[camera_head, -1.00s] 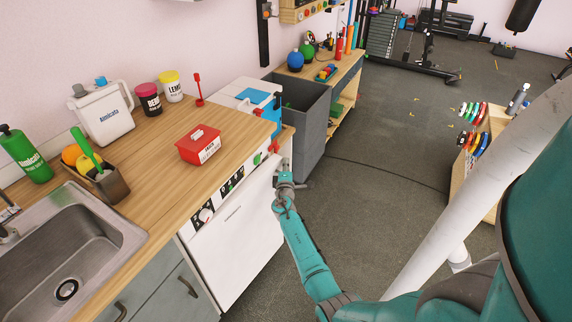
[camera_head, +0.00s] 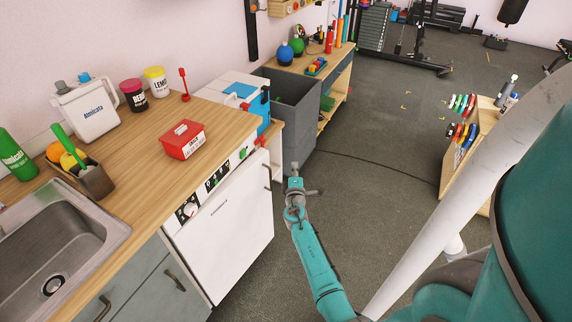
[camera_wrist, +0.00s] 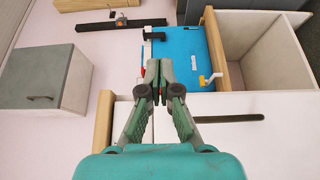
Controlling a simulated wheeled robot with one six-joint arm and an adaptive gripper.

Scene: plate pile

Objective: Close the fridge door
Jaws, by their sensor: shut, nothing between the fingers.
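Whether the door is slightly ajar or flush, I cannot tell. My gripper (camera_head: 294,172) is just right of the door's right edge, apparently apart from it. In the wrist view my gripper (camera_wrist: 157,85) is shut and empty, its fingertips together. A white panel with a dark bar handle (camera_wrist: 228,118) lies below and to the right there.
The counter (camera_head: 130,165) holds a red box (camera_head: 183,139). A grey bin (camera_head: 290,120) stands beyond the fridge. A white pole (camera_head: 450,190) is at the right. Dark floor (camera_head: 360,190) is clear between the fridge and a wooden rack (camera_head: 468,150).

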